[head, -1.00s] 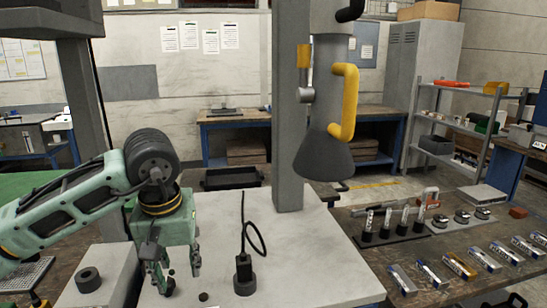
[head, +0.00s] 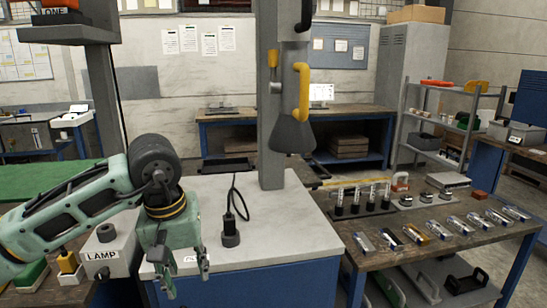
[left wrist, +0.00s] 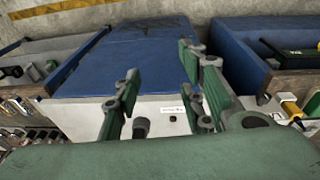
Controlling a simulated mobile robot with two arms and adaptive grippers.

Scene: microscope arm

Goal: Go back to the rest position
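My left gripper (head: 187,279) hangs in front of the front edge of the pale-topped blue bench (head: 285,240). Its fingers are apart with nothing between them. The left wrist view also shows the open, empty left gripper (left wrist: 158,65), with the blue bench front (left wrist: 130,60) beyond it. The microscope arm stands on the bench as a grey post (head: 271,120), with a dark cone-shaped head (head: 293,136) and a yellow handle (head: 303,90). A black plug-like part (head: 230,238) with a cord stands upright on the bench top, right of my gripper. My right gripper is not in view.
A grey box marked LAMP (head: 108,252) stands left of my gripper. On the right, a wooden table (head: 400,262) holds several upright tubes and a row of small blocks. Black handled items lie on its lower shelf (head: 430,285). A grey shelf rack (head: 440,125) stands behind.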

